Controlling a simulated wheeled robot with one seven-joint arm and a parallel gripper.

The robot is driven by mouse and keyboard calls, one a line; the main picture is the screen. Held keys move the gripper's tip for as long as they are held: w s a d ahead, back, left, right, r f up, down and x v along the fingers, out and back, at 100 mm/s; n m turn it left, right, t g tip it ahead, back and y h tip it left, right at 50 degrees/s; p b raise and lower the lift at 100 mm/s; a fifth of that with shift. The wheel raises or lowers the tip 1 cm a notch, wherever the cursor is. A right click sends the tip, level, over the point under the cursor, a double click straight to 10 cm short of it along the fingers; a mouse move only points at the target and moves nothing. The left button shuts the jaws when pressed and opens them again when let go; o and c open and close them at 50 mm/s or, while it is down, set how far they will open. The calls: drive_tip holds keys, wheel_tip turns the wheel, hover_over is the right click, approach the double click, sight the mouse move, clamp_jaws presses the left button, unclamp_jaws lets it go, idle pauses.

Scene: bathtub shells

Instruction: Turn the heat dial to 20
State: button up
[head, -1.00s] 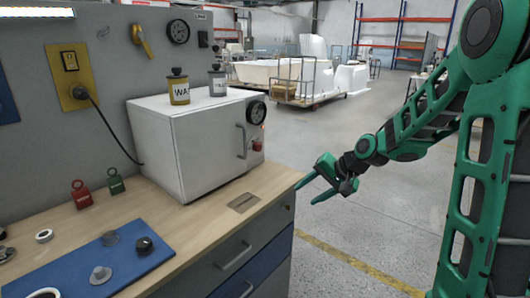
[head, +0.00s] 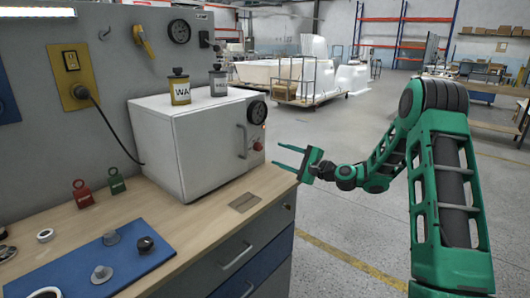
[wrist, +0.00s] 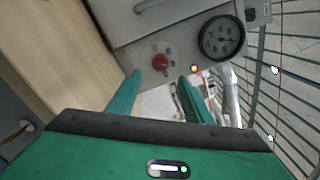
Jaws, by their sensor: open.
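The heat dial is a red knob (head: 258,146) low on the right of the white oven's front (head: 225,160). In the wrist view the red knob (wrist: 160,63) sits on a round pale plate whose marks are too small to read. My gripper (head: 276,156) is open and empty, in front of the oven's right side, with its fingers pointing toward the knob. In the wrist view my gripper (wrist: 160,80) has its fingertips spread to either side below the knob, apart from it. The setting of the dial cannot be read.
A black round gauge (wrist: 221,36) and a small lit orange lamp (wrist: 194,68) are close to the knob. The oven's handle (head: 242,140) stands out to the left. The wooden bench (head: 200,215) holds the oven. The floor to the right is open.

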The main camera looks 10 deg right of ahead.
sight(261, 148)
drive_tip(key=x, duration=0.9)
drive_tip(key=shift+s, duration=0.1)
drive_tip(key=c, duration=1.1)
